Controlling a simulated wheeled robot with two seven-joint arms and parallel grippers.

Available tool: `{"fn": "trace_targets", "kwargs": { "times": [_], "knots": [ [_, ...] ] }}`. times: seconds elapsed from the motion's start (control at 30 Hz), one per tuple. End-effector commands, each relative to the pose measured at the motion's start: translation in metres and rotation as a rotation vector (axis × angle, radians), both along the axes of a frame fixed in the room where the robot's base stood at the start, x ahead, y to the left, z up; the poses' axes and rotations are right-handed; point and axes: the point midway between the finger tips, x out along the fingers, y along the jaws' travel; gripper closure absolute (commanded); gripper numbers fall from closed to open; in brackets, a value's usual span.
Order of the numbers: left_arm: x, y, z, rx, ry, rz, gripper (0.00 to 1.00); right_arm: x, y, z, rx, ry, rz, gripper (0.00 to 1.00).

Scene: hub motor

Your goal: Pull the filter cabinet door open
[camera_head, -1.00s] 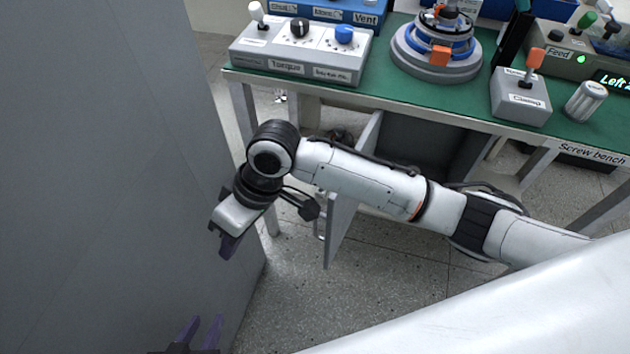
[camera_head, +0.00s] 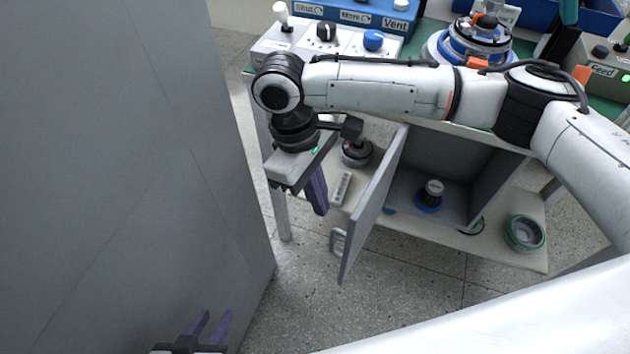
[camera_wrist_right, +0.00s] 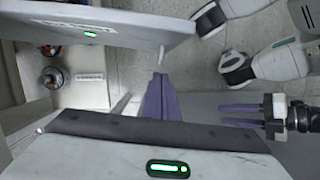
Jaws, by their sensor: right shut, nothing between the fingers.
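The grey cabinet door (camera_head: 372,208) stands swung wide open below the bench, and the cabinet interior (camera_head: 440,165) shows. Its handle (camera_head: 338,242) is on the door's left face, near the free edge. My right gripper (camera_head: 319,208) is shut and empty, left of the door and above the handle, apart from it. In the right wrist view, the shut purple fingers (camera_wrist_right: 160,85) point toward a grey panel (camera_wrist_right: 115,22), which looks like the door, with the handle (camera_wrist_right: 162,55) just beyond the tips. My left gripper (camera_head: 213,325) is open and empty at the bottom, also visible in the wrist view (camera_wrist_right: 228,114).
A large grey wall or panel (camera_head: 110,170) fills the left. A dark cylinder with a blue base (camera_head: 430,197) stands in the cabinet. A green-ringed round part (camera_head: 524,233) lies on the lower shelf. The floor (camera_head: 310,300) left of the door is clear.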

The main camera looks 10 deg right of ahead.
Motion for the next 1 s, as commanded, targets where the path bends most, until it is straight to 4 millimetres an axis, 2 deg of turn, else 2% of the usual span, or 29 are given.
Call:
{"fn": "trace_targets", "kwargs": {
  "times": [0.1,0.4,0.83,1.0],
  "knots": [
    [0.0,-0.001,-0.002,0.0,0.0,-0.001,0.69,-0.005,-0.005,-0.026,-0.002,0.003,0.0,1.0],
    [0.001,-0.002,0.003,-0.003,-0.004,0.0,0.69,-0.028,-0.031,-0.022,0.001,-0.001,0.0,1.0],
    [0.002,-0.001,0.005,-0.004,-0.008,0.001,0.69,-0.031,-0.033,-0.022,0.002,-0.001,0.001,1.0],
    [0.002,0.0,0.023,-0.006,-0.007,0.006,0.69,-0.04,-0.041,-0.016,0.001,0.003,0.045,1.0]
  ]
}}
